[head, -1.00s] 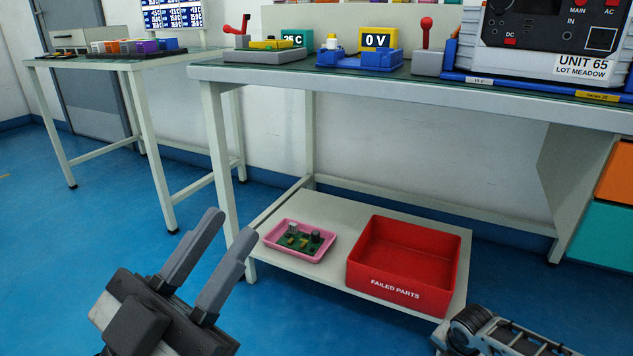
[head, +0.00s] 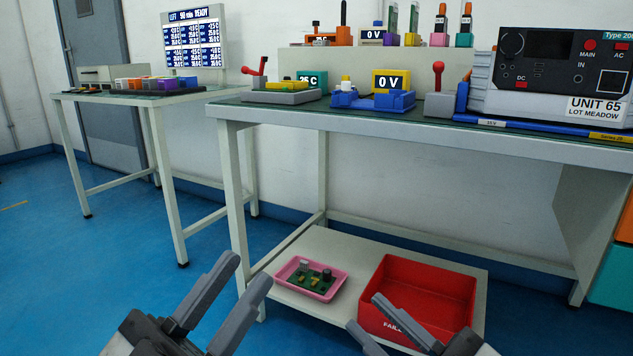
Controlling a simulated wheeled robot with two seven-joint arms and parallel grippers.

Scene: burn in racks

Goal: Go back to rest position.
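My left gripper (head: 236,292) is at the bottom of the head view, left of the lower shelf, with its two fingers apart and nothing between them. My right gripper (head: 366,322) is at the bottom centre right, in front of the red bin in the picture, with its fingers spread and nothing seen between them. Its lower part is cut off by the frame edge.
The workbench (head: 400,132) carries a grey power unit (head: 545,75), a blue fixture (head: 372,101) and a grey fixture (head: 281,95). Its lower shelf (head: 345,240) holds a pink tray (head: 301,290) with a green board and a red bin (head: 425,278). A second table (head: 190,96) stands left. Blue floor is open at left.

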